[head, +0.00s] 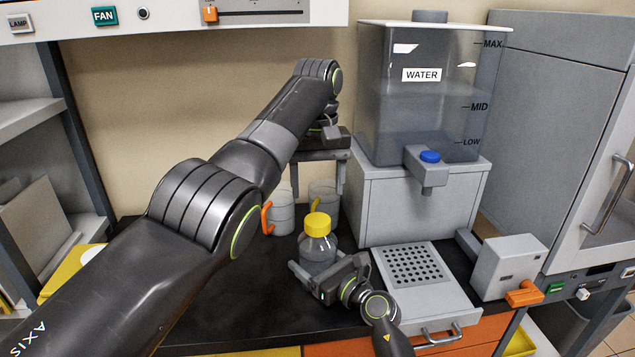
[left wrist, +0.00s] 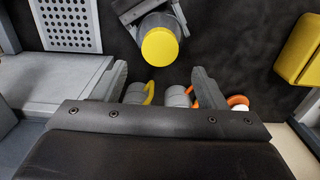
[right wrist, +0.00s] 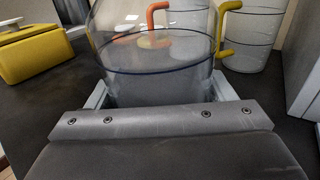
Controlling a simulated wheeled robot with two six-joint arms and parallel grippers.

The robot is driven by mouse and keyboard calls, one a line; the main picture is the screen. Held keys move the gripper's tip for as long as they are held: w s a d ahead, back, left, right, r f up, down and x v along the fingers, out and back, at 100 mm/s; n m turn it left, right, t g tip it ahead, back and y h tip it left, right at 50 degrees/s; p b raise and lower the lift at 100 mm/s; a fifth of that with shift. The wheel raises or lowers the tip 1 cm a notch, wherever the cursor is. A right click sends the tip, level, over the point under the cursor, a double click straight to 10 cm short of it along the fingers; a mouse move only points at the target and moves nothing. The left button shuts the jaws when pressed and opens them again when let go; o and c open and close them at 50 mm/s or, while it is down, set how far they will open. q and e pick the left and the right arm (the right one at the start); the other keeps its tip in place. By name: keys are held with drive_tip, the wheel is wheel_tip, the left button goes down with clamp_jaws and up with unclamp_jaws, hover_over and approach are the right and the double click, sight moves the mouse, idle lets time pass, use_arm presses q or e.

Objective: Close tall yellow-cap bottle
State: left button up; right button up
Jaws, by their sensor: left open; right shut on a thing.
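The clear bottle (head: 318,252) stands upright on the dark bench, and its yellow cap (head: 317,225) sits on its neck. Whether the cap is tight cannot be told. My right gripper (head: 322,280) is shut on the bottle's body low down; in the right wrist view the bottle (right wrist: 155,60) fills the space between the fingers, with its top out of frame. My left gripper (head: 318,182) is open and empty, pointing down above and behind the bottle. In the left wrist view the cap (left wrist: 160,46) lies just beyond the open fingertips (left wrist: 160,80), apart from them.
Two beakers, one with an orange handle (head: 267,218) and one with a yellow handle (head: 316,206), stand close behind the bottle. A water tank (head: 425,125) on a grey base and a perforated tray (head: 414,265) are to the right. A yellow box (right wrist: 30,50) is at the left.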

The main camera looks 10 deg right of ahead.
sight(318, 219)
use_arm(q)
drive_tip(key=shift+f, duration=4)
drive_tip(key=c, duration=1)
drive_tip(key=shift+m, duration=1)
drive_tip(key=o, duration=1.1)
drive_tip(key=shift+o, duration=0.2)
drive_tip(key=shift+r, duration=3.75)
